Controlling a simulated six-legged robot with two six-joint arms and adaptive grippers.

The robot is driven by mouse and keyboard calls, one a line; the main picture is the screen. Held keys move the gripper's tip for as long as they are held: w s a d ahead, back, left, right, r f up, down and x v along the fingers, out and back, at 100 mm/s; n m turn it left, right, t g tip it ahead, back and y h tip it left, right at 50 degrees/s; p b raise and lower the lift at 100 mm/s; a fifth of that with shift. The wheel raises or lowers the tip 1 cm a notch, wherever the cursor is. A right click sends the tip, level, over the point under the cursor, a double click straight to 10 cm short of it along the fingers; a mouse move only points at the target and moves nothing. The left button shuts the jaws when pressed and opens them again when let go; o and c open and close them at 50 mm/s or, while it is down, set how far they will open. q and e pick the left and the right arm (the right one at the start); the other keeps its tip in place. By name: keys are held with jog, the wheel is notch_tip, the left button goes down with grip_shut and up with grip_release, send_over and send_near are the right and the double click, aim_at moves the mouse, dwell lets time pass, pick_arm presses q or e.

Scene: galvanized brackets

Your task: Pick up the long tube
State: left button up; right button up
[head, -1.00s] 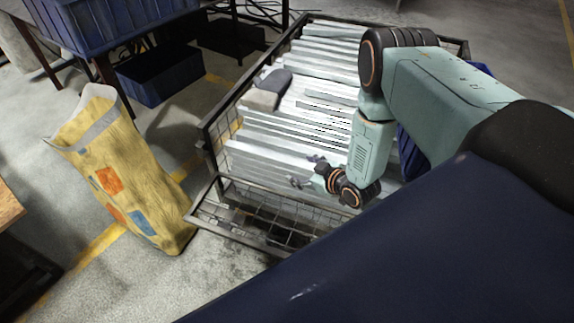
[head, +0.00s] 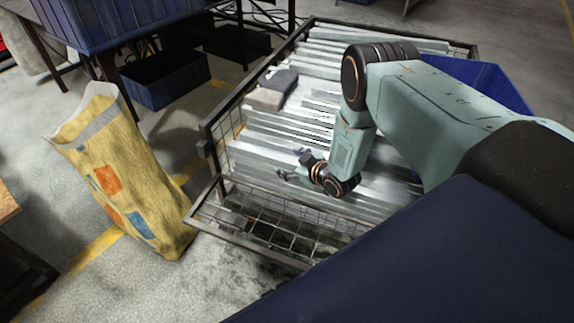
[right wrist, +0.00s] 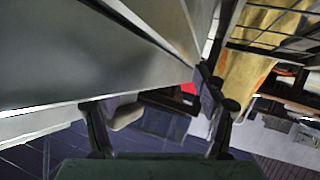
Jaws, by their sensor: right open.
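Several long grey metal pieces (head: 265,145) lie side by side in a wire cage (head: 208,140). I cannot tell which of them is the long tube. My right gripper (head: 292,165) is open, over the near part of the metal pieces, its fingers pointing left. In the right wrist view, the right gripper (right wrist: 158,95) has its fingers spread apart, with nothing seen held between them. A large long metal piece (right wrist: 85,60) fills the upper left there, close to the fingers; I cannot tell if they touch it. My left gripper is not in view.
Two block-like items, one dark grey (head: 281,80) and one beige (head: 267,99), lie on the metal pieces. A yellow sack (head: 125,175) stands left of the cage. Blue bins stand behind left (head: 165,80) and at the right (head: 490,82). Open floor lies between sack and back-left bin.

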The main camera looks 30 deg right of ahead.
jog(key=shift+c, duration=0.3)
grip_shut()
dwell(0.4)
jog(key=shift+r, duration=0.1)
